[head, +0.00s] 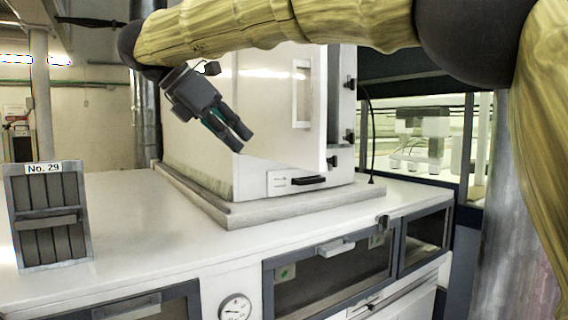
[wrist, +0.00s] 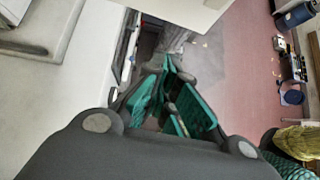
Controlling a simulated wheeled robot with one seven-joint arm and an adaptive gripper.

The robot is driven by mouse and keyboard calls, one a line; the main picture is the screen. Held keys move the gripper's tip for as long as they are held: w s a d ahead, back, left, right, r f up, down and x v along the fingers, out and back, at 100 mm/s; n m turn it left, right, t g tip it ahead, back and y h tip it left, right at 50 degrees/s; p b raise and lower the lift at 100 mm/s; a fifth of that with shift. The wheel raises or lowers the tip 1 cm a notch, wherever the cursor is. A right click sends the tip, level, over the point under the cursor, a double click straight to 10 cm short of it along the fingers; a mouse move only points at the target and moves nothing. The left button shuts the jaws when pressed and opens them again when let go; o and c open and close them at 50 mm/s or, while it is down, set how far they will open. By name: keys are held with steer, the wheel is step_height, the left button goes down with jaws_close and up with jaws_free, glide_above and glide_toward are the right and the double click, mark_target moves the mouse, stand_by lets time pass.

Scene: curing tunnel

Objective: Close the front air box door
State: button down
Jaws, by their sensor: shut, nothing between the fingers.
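The air box is the large white cabinet (head: 200,150) standing on the white worktop in the head view. A white door panel (head: 275,115) with a narrow upright window shows on its front, and dark hinges are at its right side. The panel seems to stand out from the box, but I cannot tell how far. Its corner seems to show at the top of the wrist view (wrist: 170,8). My gripper (head: 242,142) is shut and empty, pointing down and right in front of the panel. I see no clear contact. Its teal-padded fingers show in the wrist view (wrist: 168,88).
A dark slotted rack (head: 50,222) labelled No. 29 stands at the left of the worktop (head: 130,210). Dark-framed glazed doors (head: 335,272) and a round gauge (head: 235,307) are below its front edge. The wrist view shows open reddish floor (wrist: 235,60) at right.

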mark_target(285, 163)
steer(key=shift+w+d+f+p, duration=0.85)
steer(key=shift+d+f+p, duration=0.2)
steer(key=shift+d, duration=0.5)
steer(key=shift+w+d+f+p, duration=0.85)
steer(key=shift+d+f+p, duration=0.15)
steer(key=shift+d, duration=0.55)
steer(key=shift+w+d+f+p, duration=0.85)
steer(key=shift+d+f+p, duration=0.15)
steer(key=shift+d, duration=0.55)
steer(key=shift+f, duration=0.1)
